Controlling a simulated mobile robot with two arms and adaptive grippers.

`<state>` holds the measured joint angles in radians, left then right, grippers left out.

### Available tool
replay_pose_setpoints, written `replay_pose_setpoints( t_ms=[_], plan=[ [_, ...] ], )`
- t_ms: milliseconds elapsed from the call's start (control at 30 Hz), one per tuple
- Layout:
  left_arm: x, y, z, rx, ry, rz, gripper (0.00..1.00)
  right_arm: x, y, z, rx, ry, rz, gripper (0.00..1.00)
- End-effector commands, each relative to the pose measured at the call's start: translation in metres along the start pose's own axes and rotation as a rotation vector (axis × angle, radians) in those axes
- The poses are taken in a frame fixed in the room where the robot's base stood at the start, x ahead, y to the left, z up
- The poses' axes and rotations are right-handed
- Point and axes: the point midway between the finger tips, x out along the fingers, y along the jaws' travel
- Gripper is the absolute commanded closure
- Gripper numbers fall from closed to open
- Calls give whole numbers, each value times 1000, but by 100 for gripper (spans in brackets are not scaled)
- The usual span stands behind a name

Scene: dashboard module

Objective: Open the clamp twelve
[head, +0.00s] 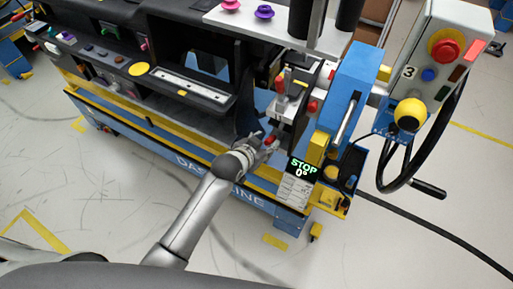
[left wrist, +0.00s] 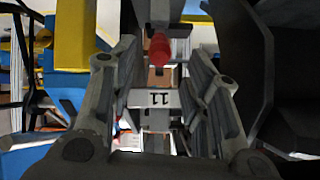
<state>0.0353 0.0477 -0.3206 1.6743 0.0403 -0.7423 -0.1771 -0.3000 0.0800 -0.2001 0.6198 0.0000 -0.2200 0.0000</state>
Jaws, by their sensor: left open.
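My left gripper (head: 262,143) is at the lower front of the dashboard module, below a cluster of clamps with red-tipped handles. In the left wrist view its two fingers (left wrist: 162,75) are apart, with a red handle tip (left wrist: 160,48) and a pale plate marked 11 (left wrist: 152,99) showing between them. I cannot tell whether either finger touches the handle. In the head view, a clamp with a red handle (head: 280,84) stands above the gripper, and another red tip (head: 312,106) is to its right. No label 12 is legible. My right gripper is out of view.
A blue and yellow fixture (head: 350,95) with a STOP 0° display (head: 302,168) stands close right of the gripper. A control box (head: 435,60) with a red button and a handwheel is farther right.

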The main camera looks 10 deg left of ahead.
Motion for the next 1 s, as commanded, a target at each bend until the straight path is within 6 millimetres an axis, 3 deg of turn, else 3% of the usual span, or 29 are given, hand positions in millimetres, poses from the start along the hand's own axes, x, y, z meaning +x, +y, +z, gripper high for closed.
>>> replay_pose_setpoints(
  t_ms=[300,700,867,1000],
  plan=[
    [-41,0,0,1,0,0,57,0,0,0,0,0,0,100],
    [-48,0,0,0,0,0,57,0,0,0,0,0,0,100],
    [-41,0,9,10,5,-5,75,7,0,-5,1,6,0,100],
    [-13,-5,42,59,51,-33,93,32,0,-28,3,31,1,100]
  ],
)
